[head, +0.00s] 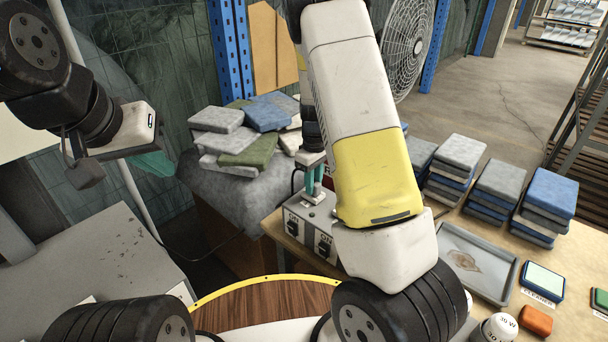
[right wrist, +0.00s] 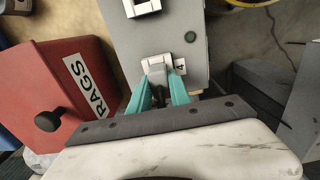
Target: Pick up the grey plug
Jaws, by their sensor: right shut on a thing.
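The grey plug (right wrist: 158,72) is between the teal fingers of my right gripper (right wrist: 161,90) in the right wrist view. The gripper is shut on it. The plug is at the white socket plate marked 4 on the grey switch box (right wrist: 195,22); I cannot tell whether it is seated or clear of the socket. In the head view my right gripper (head: 313,182) points down at the box (head: 308,235), and the plug is mostly hidden. My left gripper (head: 155,163) is at the left, away from the box; its jaw opening is unclear.
A red RAGS box (right wrist: 60,85) with a black knob stands close beside the switch box. Stacks of folded cloths (head: 455,160) and a grey tray (head: 475,265) lie to the right on the bench. More cloths (head: 245,130) are piled behind. A fan (head: 407,45) stands at the back.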

